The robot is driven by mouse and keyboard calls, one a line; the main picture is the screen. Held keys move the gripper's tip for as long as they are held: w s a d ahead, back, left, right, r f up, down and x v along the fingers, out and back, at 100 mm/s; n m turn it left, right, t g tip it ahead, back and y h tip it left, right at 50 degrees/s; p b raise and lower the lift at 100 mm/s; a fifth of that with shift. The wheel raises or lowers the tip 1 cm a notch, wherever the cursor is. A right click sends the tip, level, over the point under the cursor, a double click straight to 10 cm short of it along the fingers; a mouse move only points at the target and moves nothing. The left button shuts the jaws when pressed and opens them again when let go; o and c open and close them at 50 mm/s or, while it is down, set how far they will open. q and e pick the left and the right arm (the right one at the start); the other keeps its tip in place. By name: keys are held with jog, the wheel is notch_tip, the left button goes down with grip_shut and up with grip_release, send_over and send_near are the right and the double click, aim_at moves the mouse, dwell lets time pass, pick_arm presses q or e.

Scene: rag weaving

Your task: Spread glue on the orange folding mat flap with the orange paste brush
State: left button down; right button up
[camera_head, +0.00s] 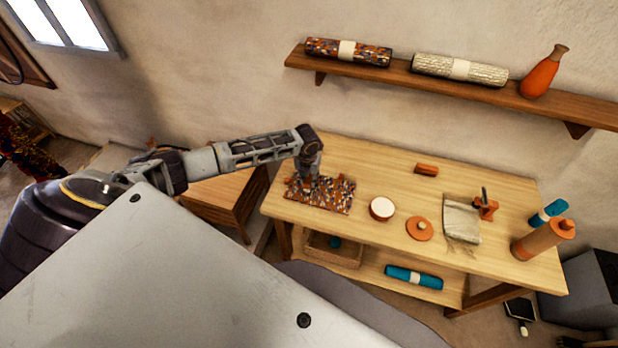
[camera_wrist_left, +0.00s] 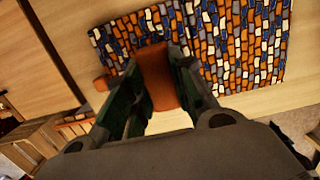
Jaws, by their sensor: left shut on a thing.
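The folding mat (camera_head: 335,196), patterned in orange, blue and white, lies flat at the left end of the workbench. It also shows in the left wrist view (camera_wrist_left: 235,45); I cannot make out a separate flap. My left gripper (camera_head: 303,184) is over the mat's left part, pointing down. In the left wrist view its fingers (camera_wrist_left: 160,95) are shut on the orange paste brush (camera_wrist_left: 158,72), whose lower end is at the mat's edge; I cannot tell whether it touches. A round pot with a pale top (camera_head: 382,207) stands right of the mat. My right gripper is not in view.
An orange lid (camera_head: 419,229), an orange block (camera_head: 427,169), a beige woven piece (camera_head: 460,222) and an orange cylinder (camera_head: 540,241) are on the workbench (camera_head: 350,157). A wall shelf (camera_head: 400,74) holds rolls and a vase. Bench space between these things is clear.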

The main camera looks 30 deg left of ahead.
aim_at(306, 186)
pick_arm(q)
jog(key=shift+f, duration=0.45)
dwell(1.3)
dwell(1.0)
jog(key=shift+s, duration=0.2)
dwell(0.4)
jog(key=shift+s+d+p, duration=0.25)
jog(key=shift+s+p, duration=0.1)
jog(key=shift+s, duration=0.45)
jog(key=shift+s+d+f, duration=0.1)
jog(key=shift+s+d, duration=0.05)
jog(key=shift+s, duration=0.55)
jog(key=shift+w, duration=0.2)
jog(key=shift+w+a+b, duration=0.25)
jog(key=shift+w+b, duration=0.3)
jog(key=shift+w, duration=0.5)
jog(key=shift+w+a+b, duration=0.25)
jog(key=shift+w+b, duration=0.3)
jog(key=shift+w, duration=0.45)
